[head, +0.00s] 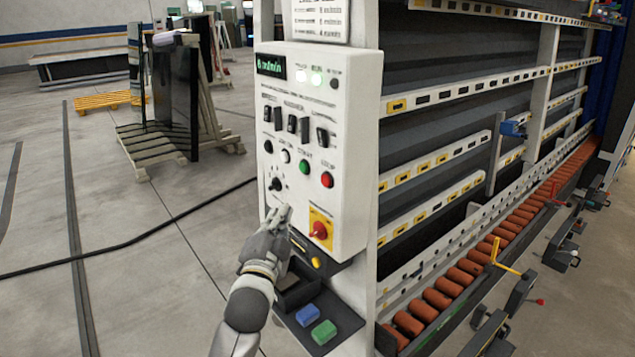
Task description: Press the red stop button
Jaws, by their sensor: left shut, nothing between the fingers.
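The red stop button (326,180) is a small round red button on the right side of the white control panel (345,120), in the head view. A green button (304,167) sits just left of it. A larger red rotary knob on a yellow plate (320,230) is below it. My left gripper (281,212) is shut and empty in front of the panel's lower left. It is below and left of the red stop button and apart from it. My right gripper is not in view.
A tray below the panel holds a blue sponge (307,315) and a green sponge (324,332). The washer's orange rollers (437,299) run off to the right. A black cable (130,243) crosses the floor at left. A glass rack (180,110) stands behind.

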